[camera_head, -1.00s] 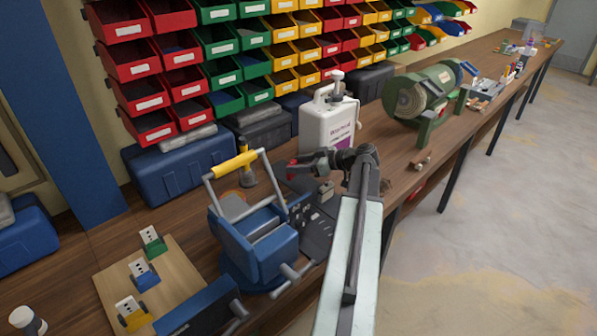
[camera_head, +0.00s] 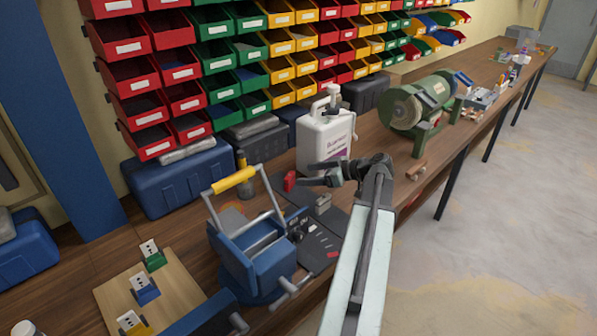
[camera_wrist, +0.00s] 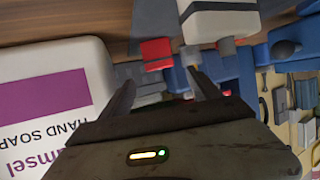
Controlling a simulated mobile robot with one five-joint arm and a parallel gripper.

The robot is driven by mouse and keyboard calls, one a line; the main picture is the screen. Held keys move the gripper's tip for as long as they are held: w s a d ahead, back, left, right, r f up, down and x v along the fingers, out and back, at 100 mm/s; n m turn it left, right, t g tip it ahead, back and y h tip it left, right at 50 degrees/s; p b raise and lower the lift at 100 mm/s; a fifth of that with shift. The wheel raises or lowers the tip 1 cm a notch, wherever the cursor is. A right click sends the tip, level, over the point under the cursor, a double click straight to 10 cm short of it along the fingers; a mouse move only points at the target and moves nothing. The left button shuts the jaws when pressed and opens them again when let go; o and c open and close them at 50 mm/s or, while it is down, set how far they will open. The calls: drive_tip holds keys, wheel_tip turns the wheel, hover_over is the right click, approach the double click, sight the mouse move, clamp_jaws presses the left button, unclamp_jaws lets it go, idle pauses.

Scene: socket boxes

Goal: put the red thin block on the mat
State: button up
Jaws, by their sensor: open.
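The red block (camera_head: 289,181) stands on the bench by the foot of the soap jug, close to the far end of the dark mat (camera_head: 322,241). Whether it touches the mat cannot be told. My gripper (camera_head: 308,176) is open and empty just right of the block in the head view. In the wrist view the red block (camera_wrist: 155,50) lies ahead of my open fingers (camera_wrist: 160,78), between their lines and apart from them. Several small pieces lie on the mat, among them a small flat red piece (camera_head: 333,254) near its right edge.
The white soap jug (camera_head: 325,148) stands right behind my gripper. A blue machine with a yellow handle (camera_head: 232,181) stands left of the mat. A green bench grinder (camera_head: 420,108) is farther right. A wooden board (camera_head: 178,288) with socket boxes lies at front left.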

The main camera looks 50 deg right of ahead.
drive_tip(key=p+v, duration=0.1)
drive_tip(key=v, duration=0.5)
drive_tip(key=shift+s+p, duration=0.2)
drive_tip(key=shift+p, duration=0.15)
drive_tip(key=shift+d, duration=0.1)
